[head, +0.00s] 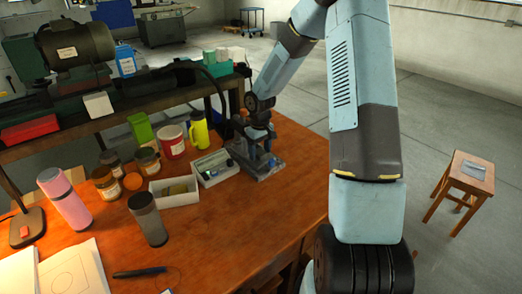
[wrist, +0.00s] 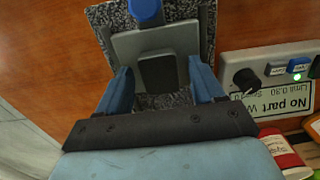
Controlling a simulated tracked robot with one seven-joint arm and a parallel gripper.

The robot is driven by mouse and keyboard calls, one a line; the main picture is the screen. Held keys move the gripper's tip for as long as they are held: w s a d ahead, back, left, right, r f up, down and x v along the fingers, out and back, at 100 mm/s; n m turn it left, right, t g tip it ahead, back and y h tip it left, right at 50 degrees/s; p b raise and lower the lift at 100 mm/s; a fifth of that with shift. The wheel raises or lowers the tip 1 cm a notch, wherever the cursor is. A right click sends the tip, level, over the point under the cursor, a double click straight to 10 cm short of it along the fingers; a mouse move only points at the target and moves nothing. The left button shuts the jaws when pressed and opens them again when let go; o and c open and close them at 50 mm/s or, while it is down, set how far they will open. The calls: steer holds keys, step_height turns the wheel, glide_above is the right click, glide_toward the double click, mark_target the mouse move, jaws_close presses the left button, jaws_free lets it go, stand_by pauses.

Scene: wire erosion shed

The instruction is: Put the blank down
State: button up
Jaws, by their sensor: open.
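In the wrist view a dark grey rectangular blank (wrist: 157,73) lies flat on a lighter grey metal plate (wrist: 126,45). The plate sits on a speckled granite-like base (wrist: 103,15), with a blue cylinder (wrist: 146,11) at its far edge. My gripper (wrist: 160,67) is open, its blue fingers on either side of the blank with a visible gap at each side. In the head view my gripper (head: 259,147) is low over the same fixture (head: 270,170) on the wooden table, and the blank cannot be made out there.
A white control box (wrist: 240,64) stands right of the fixture, its display reading "No part w..." before it is cut off. The table's front right is clear.

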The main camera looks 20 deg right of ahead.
mark_target(260, 152)
steer(key=s+r+m+t+h, duration=0.1)
steer(key=s+r, duration=0.3)
steer(key=r, duration=0.7)
steer(key=s+r, duration=0.4)
steer(key=r, duration=0.7)
steer(key=s+r+m+t, duration=0.1)
steer(key=s+r, duration=0.3)
steer(key=s, duration=0.4)
steer(key=s+r+m+t, duration=0.1)
steer(key=s+r, duration=0.3)
steer(key=s, duration=0.4)
steer(key=s+r+m+t+y, duration=0.1)
steer(key=s+r+t, duration=0.1)
steer(key=s, duration=0.7)
steer(key=shift+d+r+m+t, duration=0.25)
steer(key=shift+r+m+t, duration=0.05)
steer(key=shift+r, duration=0.6)
steer(key=shift+s, duration=0.1)
